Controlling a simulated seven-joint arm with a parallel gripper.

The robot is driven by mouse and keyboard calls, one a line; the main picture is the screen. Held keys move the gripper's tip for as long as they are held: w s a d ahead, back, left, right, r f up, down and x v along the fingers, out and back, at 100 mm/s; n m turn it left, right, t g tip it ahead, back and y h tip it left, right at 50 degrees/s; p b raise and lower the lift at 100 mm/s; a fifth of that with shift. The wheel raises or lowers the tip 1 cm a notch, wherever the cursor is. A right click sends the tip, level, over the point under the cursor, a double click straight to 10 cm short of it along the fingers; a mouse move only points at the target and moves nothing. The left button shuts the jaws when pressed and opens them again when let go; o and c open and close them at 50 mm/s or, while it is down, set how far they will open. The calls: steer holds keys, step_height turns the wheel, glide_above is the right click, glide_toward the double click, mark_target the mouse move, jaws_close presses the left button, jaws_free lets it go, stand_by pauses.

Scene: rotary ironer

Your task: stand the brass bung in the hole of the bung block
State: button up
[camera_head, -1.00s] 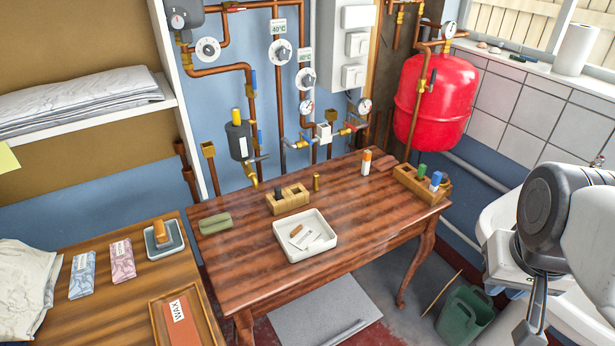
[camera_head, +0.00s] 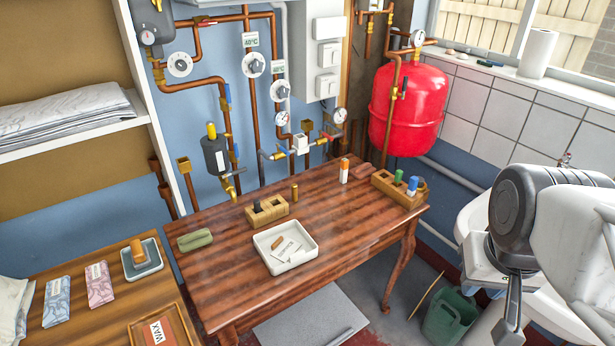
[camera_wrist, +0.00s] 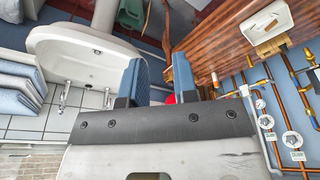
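A small brass cylinder, which looks like the brass bung (camera_head: 294,193), stands upright on the brown table. Just left of it is a light wooden block (camera_head: 280,212) with openings along its top and a dark piece in one of them; it looks like the bung block. The bung stands apart from the block. My gripper shows in the wrist view (camera_wrist: 157,82), its two blue fingers apart with nothing between them. In the head view my arm is at the right, away from the table, and the gripper's fingers are only partly seen.
A white tray (camera_head: 307,259) with small items lies in front of the block. A green object (camera_head: 195,240) lies at left. A white-and-orange cylinder (camera_head: 344,171) and a wooden holder (camera_head: 419,203) with green and blue pieces stand at right. Pipes and valves line the wall behind.

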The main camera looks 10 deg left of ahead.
steer(key=o, duration=0.4)
steer(key=shift+o, duration=0.2)
